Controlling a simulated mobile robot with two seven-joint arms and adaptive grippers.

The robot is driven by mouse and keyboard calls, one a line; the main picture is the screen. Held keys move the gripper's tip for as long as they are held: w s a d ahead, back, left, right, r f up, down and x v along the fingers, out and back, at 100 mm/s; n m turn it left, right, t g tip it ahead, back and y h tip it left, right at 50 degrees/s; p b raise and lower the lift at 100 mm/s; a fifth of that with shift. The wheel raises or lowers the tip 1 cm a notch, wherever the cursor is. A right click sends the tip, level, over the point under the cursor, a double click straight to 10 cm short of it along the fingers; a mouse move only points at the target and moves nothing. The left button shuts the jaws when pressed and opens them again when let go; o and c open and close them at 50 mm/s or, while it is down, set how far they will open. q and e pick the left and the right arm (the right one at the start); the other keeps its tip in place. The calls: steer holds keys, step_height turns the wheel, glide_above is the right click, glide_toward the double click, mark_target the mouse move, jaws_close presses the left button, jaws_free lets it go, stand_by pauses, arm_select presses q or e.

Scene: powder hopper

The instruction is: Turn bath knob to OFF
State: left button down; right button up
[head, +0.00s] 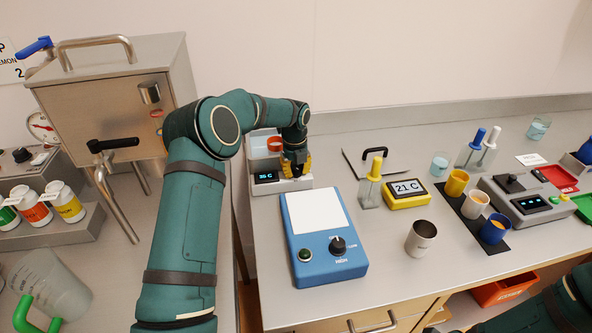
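A small pale bath unit (258,190) with a lit display (266,176) stands at the back left of the right-hand counter. An orange-red cup (274,143) sits in its top. My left gripper (295,170), with yellow fingers, comes down at the right part of the unit's front, beside the display. The fingers and wrist cover that part, so the bath knob is hidden, and I cannot tell whether they touch or grip it. My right gripper is out of view; only part of my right arm shows at the lower right.
A blue box (325,240) with a white top, black knob (338,245) and green button stands in front of the bath. A metal cup (421,238), yellow 21 C display (407,193) and dropper bottle (371,185) stand right. A steel hopper (110,100) is at left.

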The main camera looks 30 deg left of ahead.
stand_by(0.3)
arm_select(q)
steer(key=shift+n, duration=0.7)
steer(key=shift+f, duration=0.1)
steer(key=c, duration=0.7)
jaws_free()
steer(key=shift+s, duration=0.1)
steer(key=shift+c, duration=0.2)
